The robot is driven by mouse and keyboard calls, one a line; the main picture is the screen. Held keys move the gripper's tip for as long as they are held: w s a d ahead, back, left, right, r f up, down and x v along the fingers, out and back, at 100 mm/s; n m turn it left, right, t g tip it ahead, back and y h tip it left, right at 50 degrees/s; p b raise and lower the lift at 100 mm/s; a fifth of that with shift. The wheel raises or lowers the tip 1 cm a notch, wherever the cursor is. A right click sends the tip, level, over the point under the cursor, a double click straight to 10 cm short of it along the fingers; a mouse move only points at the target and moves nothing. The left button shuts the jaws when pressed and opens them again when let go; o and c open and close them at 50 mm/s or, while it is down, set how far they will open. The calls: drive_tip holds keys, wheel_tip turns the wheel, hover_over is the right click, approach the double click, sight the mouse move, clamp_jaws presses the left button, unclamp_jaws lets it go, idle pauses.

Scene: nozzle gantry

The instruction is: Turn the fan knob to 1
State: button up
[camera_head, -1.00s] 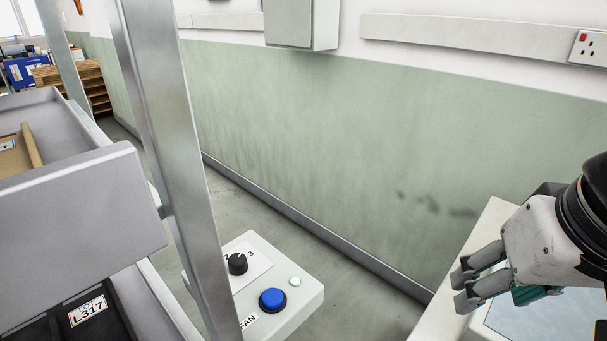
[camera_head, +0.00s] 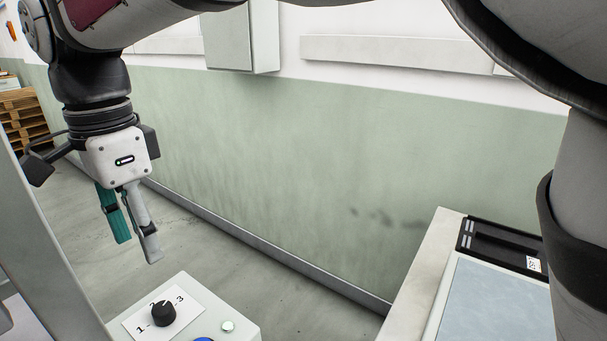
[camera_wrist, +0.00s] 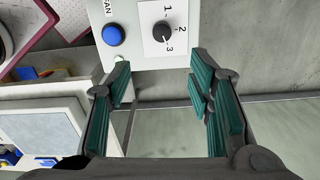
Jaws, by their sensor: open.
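The fan knob (camera_head: 163,314) is black and round, on a white label marked 1, 2 and 3 on top of a pale control box (camera_head: 242,335). It also shows in the wrist view (camera_wrist: 162,33). Its light pointer mark seems to face the 3 side, but it is small. My gripper (camera_head: 138,246) points down, above and behind the box, a little left of the knob in the head view. In the wrist view my gripper (camera_wrist: 160,76) has its teal-padded fingers apart with nothing between them, and the knob lies beyond the fingertips, not touched.
A blue button (camera_wrist: 113,35) and a small pale green button (camera_head: 228,326) share the box with the knob. A metal post (camera_head: 45,240) stands at the left. A bench with a black tray (camera_head: 490,250) is at the right. Floor and a green wall lie behind.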

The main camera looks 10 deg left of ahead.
sight(161, 308)
drive_tip(key=f, duration=0.9)
drive_tip(key=f+b, duration=0.1)
drive_tip(key=f, duration=0.4)
drive_tip(key=shift+s+a, duration=0.2)
drive_tip(key=shift+a, duration=0.15)
drive_tip(key=shift+c, duration=0.6)
clamp_jaws()
